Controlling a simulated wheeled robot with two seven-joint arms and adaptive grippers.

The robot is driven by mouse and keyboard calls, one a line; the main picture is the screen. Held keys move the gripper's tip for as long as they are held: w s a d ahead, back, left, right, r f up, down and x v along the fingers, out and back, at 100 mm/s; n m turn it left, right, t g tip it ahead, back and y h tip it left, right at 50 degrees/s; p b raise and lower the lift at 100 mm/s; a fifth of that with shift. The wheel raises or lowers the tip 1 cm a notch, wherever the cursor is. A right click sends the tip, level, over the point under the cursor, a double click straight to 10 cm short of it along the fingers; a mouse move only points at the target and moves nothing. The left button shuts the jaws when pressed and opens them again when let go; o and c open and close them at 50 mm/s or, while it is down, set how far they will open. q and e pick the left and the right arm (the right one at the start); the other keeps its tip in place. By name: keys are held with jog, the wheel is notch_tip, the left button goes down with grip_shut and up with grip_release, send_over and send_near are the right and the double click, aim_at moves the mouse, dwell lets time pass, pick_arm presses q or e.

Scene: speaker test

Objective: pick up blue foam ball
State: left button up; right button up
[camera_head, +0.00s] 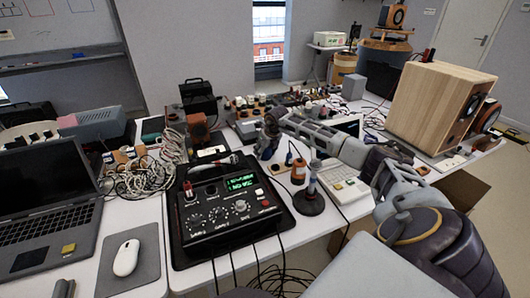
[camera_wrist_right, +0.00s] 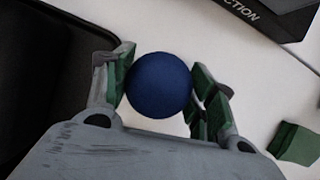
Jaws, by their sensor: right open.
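The blue foam ball (camera_wrist_right: 158,85) shows in the right wrist view, between the two green-padded fingers of my right gripper (camera_wrist_right: 166,72). The left finger is very near or touching the ball, and a narrow gap shows on the right side. The fingers are apart, so the gripper is open around the ball. In the head view my right gripper (camera_head: 268,138) is over the middle of the table, behind the black control box, small and dark. I cannot make out the ball there. My left gripper does not show.
A black control box (camera_head: 225,210) with knobs and green display stands in front of the gripper. A wooden speaker (camera_head: 437,105) stands at right, a laptop (camera_head: 45,205) at left.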

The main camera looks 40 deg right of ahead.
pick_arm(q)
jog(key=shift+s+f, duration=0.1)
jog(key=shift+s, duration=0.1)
pick_arm(e)
jog(key=c, duration=0.4)
jog(key=shift+o, duration=0.2)
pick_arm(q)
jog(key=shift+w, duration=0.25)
pick_arm(e)
jog(key=shift+r, duration=0.45)
notch_tip(320, 180, up, 8)
jog(key=shift+f+p, duration=0.1)
jog(key=shift+p, duration=0.45)
jog(key=shift+r, duration=0.55)
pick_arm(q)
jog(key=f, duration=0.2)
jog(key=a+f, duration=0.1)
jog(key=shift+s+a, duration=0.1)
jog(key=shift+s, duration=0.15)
pick_arm(e)
jog(key=shift+r, duration=0.1)
